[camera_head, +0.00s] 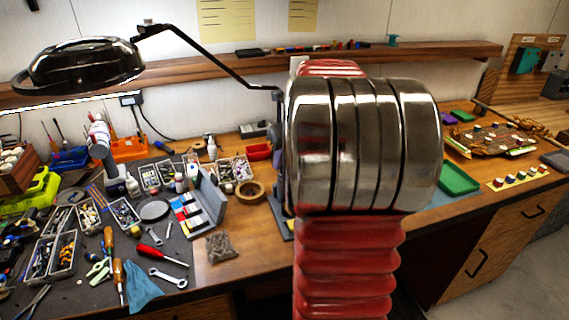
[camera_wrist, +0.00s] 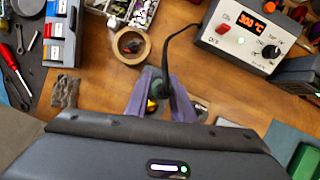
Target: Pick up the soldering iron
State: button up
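The soldering iron (camera_wrist: 152,82) shows in the wrist view as a dark handle with a black cable at its far end. It stands between the two purple fingers of my gripper (camera_wrist: 160,84). The fingers lie close on either side of it. I cannot tell whether they press on it. A small yellow part shows between the fingers, nearer the palm. The rest of the iron is hidden by the fingers and my gripper's dark body. In the head view my own arm hides the iron and the gripper.
The cable runs to a soldering station (camera_wrist: 250,35) with a lit orange display. A tape roll (camera_wrist: 131,46) lies left of the fingers, with a brown mesh piece (camera_wrist: 65,91) farther left. A green tray (camera_head: 458,179) sits on the right. Tools crowd the dark mat (camera_head: 190,256).

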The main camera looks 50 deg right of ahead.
grip_shut()
notch_tip(320, 180, up, 18)
dwell(0.7)
jog(key=shift+s, duration=0.1)
dwell(0.5)
